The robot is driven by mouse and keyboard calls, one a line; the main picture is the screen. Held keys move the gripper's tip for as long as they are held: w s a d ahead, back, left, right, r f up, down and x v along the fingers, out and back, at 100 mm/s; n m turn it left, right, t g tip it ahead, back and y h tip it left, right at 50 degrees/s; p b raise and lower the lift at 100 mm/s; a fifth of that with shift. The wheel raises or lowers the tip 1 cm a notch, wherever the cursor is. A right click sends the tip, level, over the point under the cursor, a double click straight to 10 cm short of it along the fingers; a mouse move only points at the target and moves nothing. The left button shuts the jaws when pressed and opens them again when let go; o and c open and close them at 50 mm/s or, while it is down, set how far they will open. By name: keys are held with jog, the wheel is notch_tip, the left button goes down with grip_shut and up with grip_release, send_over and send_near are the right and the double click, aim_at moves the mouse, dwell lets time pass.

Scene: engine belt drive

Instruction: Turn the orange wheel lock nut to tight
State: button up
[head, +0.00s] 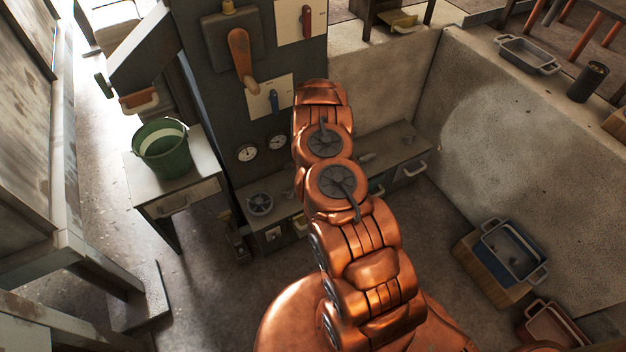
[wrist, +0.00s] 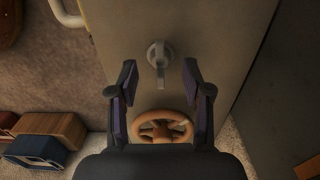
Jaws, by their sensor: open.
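An orange-brown spoked wheel (wrist: 161,127) shows in the wrist view, low between the fingers of my gripper (wrist: 159,74). Above it in the picture, a grey metal fitting (wrist: 159,52) with a round head and a short lever pointing down at the wheel sits on a flat grey-brown surface. I cannot tell for sure whether this fitting is the lock nut. My gripper is open, one dark finger on each side of the wheel and the fitting's lever, with nothing visibly held. In the head view my copper arm hides the gripper, and I cannot make out the wheel.
In the head view, a dark panel (head: 205,130) carries gauges and an orange-handled lever (head: 242,58). A green bucket (head: 160,148) stands on a small table at left. A low bench (head: 385,150) runs along the wall. Trays (head: 513,250) lie at lower right; open floor is nearby.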

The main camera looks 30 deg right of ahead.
notch_tip(320, 180, up, 10)
dwell(0.6)
jog(key=shift+d+f, duration=0.1)
dwell(0.3)
